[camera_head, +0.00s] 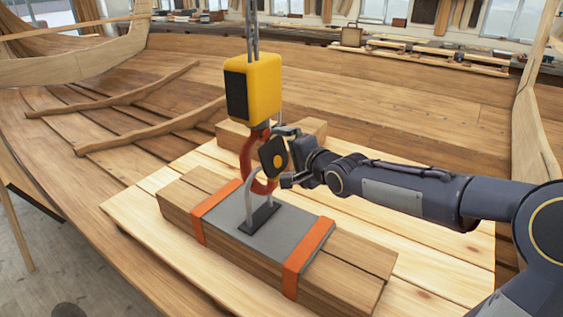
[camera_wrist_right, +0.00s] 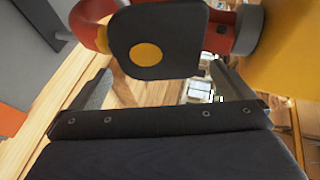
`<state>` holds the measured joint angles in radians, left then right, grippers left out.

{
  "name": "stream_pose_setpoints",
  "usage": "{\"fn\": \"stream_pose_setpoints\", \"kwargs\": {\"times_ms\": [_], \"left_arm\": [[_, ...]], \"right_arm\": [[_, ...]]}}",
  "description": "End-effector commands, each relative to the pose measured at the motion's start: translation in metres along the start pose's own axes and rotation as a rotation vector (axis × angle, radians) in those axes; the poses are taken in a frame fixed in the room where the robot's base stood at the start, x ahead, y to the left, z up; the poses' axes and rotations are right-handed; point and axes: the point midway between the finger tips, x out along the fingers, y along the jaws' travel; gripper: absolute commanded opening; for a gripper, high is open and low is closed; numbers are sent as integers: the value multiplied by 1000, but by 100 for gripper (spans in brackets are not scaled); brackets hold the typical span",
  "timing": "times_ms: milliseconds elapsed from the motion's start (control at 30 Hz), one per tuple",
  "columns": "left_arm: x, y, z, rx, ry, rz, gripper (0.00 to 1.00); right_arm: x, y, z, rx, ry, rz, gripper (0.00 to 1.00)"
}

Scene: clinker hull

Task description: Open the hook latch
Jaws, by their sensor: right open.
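A yellow hoist block (camera_head: 254,90) hangs from chains, with a red hook (camera_head: 246,165) below it. The hook's black latch (camera_head: 272,154) carries a yellow dot; it also shows large in the right wrist view (camera_wrist_right: 184,42). The hook hangs at a grey metal loop (camera_head: 250,192) on the strapped timber bundle (camera_head: 345,262); I cannot tell if the loop sits inside the hook. My right gripper (camera_head: 284,157) is open just right of the latch. In the right wrist view its fingers (camera_wrist_right: 158,85) stand on either side below the latch; contact is unclear. My left gripper is not in view.
Orange straps (camera_head: 308,259) and a grey plate (camera_head: 228,212) lie on the bundle. It rests on a pale plank platform (camera_head: 150,235) inside the wooden hull. A wooden block (camera_head: 232,135) lies behind the hook. A bench with timber (camera_head: 430,52) stands far back.

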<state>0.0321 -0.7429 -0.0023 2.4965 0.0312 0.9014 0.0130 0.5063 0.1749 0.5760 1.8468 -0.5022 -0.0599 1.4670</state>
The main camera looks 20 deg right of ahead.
Motion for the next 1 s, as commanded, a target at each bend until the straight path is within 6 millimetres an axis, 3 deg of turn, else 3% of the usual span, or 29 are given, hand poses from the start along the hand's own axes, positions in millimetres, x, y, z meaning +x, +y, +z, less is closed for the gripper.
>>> {"fn": "stream_pose_setpoints", "kwargs": {"times_ms": [33, 300, 700, 1000], "left_arm": [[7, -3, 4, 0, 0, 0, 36], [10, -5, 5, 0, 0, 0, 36], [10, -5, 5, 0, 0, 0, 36], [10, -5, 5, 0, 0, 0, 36]], "right_arm": [[7, 3, 3, -2, -5, -1, 100], [26, 0, 1, 0, -2, 0, 100], [29, 0, 0, 0, 0, 2, 99], [29, 0, 0, 0, 0, 2, 59]]}}
